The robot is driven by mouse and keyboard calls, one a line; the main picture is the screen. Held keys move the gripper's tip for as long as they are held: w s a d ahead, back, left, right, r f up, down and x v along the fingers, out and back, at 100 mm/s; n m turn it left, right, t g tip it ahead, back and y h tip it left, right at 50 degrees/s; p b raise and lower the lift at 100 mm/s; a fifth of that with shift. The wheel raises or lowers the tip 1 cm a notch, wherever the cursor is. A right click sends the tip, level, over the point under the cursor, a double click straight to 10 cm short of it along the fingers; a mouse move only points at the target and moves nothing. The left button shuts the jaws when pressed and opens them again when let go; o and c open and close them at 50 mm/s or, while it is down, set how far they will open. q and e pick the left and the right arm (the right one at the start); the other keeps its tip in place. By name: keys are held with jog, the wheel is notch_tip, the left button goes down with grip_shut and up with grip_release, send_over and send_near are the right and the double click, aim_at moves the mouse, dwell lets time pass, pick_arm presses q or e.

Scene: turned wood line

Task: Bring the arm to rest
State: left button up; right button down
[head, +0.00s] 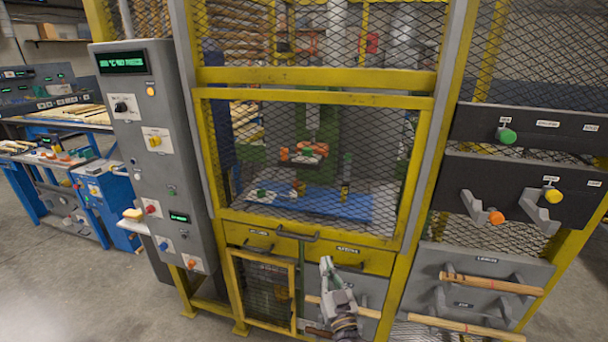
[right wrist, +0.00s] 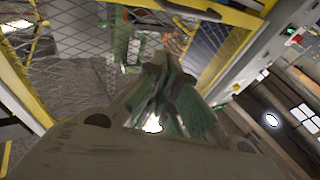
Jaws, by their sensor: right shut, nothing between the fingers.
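I cannot tell how close the fingertips are to the frame. My left gripper does not show.
A yellow mesh cage (head: 315,75) fills the middle. A grey control panel (head: 150,160) stands left, and black racks with knobs (head: 530,185) hang right. Wooden rods (head: 490,283) lie on brackets at lower right. Blue benches (head: 60,115) stand at far left, with open floor in front.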

jog(key=s+d+f+n+g+y, duration=0.1)
jog(key=s+f+n+g+y, duration=0.15)
jog(key=s+f+g, duration=0.7)
jog(key=s+d+f+m+g+h, duration=0.1)
jog(key=s+d+g+h, duration=0.25)
jog(key=s+d, duration=0.4)
jog(key=s+d+f+m+g+h, duration=0.25)
jog(key=s+d+g, duration=0.2)
jog(key=s, duration=0.55)
notch_tip(320, 180, down, 32)
jog(key=s+d+n, duration=0.1)
jog(key=s+d, duration=0.1)
jog(key=s+d+f+g, duration=0.1)
jog(key=s+d+f, duration=0.1)
jog(key=s+f, duration=0.7)
jog(key=s+d+f, duration=0.3)
jog(key=s+f, duration=0.7)
jog(key=s, duration=0.2)
jog(key=shift+s+d+f+g+h, duration=0.25)
jog(key=shift+g+h, duration=0.1)
